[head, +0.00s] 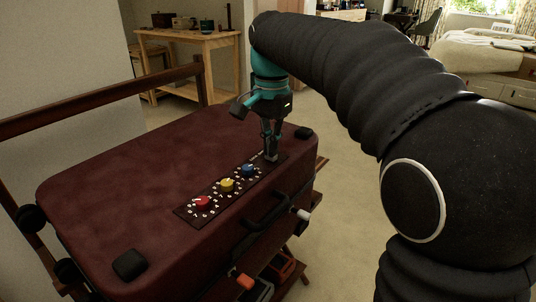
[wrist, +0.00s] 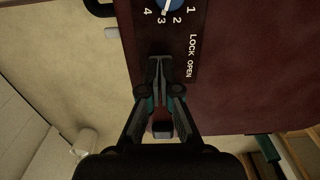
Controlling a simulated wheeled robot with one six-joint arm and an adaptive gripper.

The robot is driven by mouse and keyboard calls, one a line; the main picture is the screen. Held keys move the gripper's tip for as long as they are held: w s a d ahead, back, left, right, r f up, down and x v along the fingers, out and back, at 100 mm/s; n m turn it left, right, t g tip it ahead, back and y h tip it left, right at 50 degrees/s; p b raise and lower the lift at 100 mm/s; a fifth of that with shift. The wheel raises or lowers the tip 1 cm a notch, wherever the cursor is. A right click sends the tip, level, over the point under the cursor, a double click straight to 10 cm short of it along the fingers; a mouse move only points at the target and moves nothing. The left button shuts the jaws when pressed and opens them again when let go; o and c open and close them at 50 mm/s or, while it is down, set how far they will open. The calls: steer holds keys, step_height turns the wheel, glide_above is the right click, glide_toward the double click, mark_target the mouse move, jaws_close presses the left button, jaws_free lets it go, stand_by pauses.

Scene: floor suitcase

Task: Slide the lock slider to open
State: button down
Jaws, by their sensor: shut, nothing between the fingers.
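The dark red suitcase (head: 130,170) lies flat with a dark lock panel (head: 213,206) on its top, near the handle side. The panel has a red dial (head: 203,202), a yellow dial (head: 227,185) and a blue dial (head: 248,170). In the wrist view, the words LOCK and OPEN (wrist: 191,56) are printed beside my fingertips. My gripper (head: 271,156) points down at the panel's far end, past the blue dial. Its fingers are shut and empty in the wrist view (wrist: 158,62). The lock slider cannot be made out; my fingertips cover that spot. Contact cannot be told.
A black handle (head: 270,208) runs along the suitcase's near side. A wooden rail (head: 100,98) stands behind the suitcase. A wooden table (head: 190,50) stands farther back. Black corner pieces (head: 130,264) stick up from the suitcase top. Its left part is clear.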

steer(key=shift+w+d+f+p, duration=0.15)
steer(key=shift+w+d+p, duration=0.4)
steer(key=shift+w, duration=0.1)
stand_by(0.3)
